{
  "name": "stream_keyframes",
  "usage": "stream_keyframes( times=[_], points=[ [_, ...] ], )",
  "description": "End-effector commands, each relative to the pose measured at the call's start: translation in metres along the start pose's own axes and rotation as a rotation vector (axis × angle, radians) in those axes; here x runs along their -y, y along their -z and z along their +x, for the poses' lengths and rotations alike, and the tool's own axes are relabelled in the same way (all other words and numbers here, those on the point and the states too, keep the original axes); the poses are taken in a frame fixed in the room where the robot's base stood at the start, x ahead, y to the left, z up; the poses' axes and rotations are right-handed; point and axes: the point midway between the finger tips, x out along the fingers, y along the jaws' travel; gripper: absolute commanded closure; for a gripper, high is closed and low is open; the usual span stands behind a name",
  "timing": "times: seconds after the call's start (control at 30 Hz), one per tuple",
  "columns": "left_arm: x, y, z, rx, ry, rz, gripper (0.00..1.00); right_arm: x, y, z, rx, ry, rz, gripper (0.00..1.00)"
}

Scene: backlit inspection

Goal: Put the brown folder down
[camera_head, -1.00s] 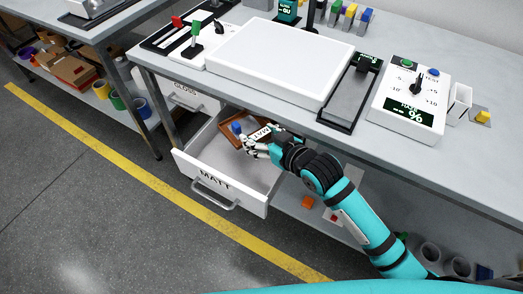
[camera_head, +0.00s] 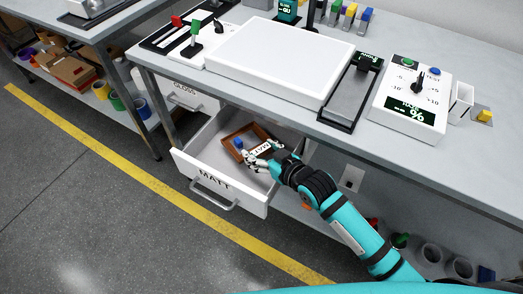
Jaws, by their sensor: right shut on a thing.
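The brown folder (camera_head: 229,143) is inside the open drawer marked MATT (camera_head: 215,183), towards its back right. It has a brown border, a blue piece (camera_head: 239,143) and a white label, partly covered by my fingers. My right gripper (camera_head: 254,153) reaches into the drawer from the right and is shut on the folder's near right side. I cannot tell whether the folder touches the drawer floor. My left gripper is not in view.
The workbench (camera_head: 455,150) overhangs the drawer's back. On it are a white light panel (camera_head: 280,58) and a dial box (camera_head: 412,100). The closed GLOSS drawer (camera_head: 185,92) is to the left. The drawer's front left floor is bare.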

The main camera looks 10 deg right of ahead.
Motion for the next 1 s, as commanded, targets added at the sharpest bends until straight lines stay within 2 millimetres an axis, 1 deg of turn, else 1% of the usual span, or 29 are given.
stream_keyframes(
  times=[0.4, 0.43, 0.6, 0.87, 1.0],
  points=[
    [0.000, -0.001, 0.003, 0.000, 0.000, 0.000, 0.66, 0.001, -0.015, 0.004, 0.012, 0.002, 0.001, 0.67],
    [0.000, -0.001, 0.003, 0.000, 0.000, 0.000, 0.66, 0.001, -0.016, 0.004, 0.014, 0.002, 0.001, 0.32],
    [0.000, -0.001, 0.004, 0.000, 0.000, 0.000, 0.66, 0.002, -0.019, 0.004, 0.019, 0.003, 0.002, 0.10],
    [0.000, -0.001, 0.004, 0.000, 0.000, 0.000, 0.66, 0.002, -0.019, 0.004, 0.019, 0.004, 0.001, 0.10],
    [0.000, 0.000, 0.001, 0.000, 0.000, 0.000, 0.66, 0.002, -0.010, 0.001, 0.019, 0.004, 0.001, 0.10]
  ],
)
